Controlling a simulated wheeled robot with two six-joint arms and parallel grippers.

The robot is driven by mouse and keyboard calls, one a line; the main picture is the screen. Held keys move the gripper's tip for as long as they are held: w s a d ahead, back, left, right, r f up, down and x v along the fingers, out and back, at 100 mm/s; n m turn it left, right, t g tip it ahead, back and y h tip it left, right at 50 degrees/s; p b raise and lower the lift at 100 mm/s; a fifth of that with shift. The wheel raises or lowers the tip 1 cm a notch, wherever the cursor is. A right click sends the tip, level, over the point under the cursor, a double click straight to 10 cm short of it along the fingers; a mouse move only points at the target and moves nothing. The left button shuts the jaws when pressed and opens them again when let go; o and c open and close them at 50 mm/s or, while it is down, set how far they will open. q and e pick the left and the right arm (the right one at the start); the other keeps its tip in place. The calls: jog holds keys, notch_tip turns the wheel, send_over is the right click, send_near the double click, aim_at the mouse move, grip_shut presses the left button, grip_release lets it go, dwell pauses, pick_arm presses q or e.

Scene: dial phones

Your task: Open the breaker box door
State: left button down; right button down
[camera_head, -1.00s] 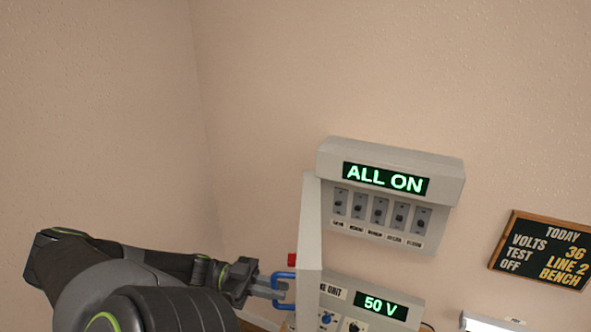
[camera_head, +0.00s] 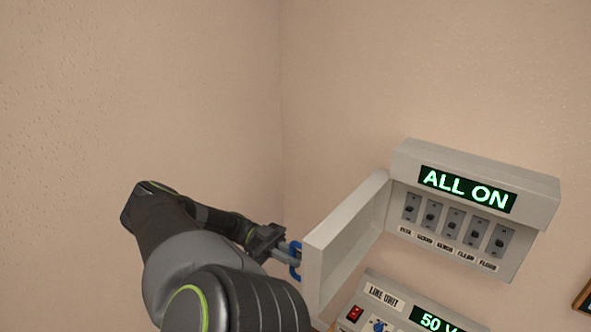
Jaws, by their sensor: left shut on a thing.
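The grey breaker box (camera_head: 477,204) is mounted on the wall at the right, with a lit green "ALL ON" display and a row of several switches below it. Its door (camera_head: 346,236) stands open, swung out to the left of the box, and the switches show uncovered. A blue handle (camera_head: 295,262) sits on the outer face of the door. My left gripper (camera_head: 284,257) is shut on the blue handle, at the door's left side. Part of the handle is hidden behind the gripper and the door's edge. My right gripper is not in view.
The line unit (camera_head: 385,294) with a red switch and a lit display stands below the breaker box, close under the door. A dark board's edge (camera_head: 585,300) shows at the far right. The wall left of the door is bare.

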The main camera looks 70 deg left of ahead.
pick_arm(q)
jog(key=c, duration=1.5)
grip_release()
jog(key=shift+c, duration=0.2)
jog(key=b+v, duration=0.3)
jog(key=v, duration=0.4)
jog(key=shift+a, duration=0.2)
jog(key=shift+s, duration=0.15)
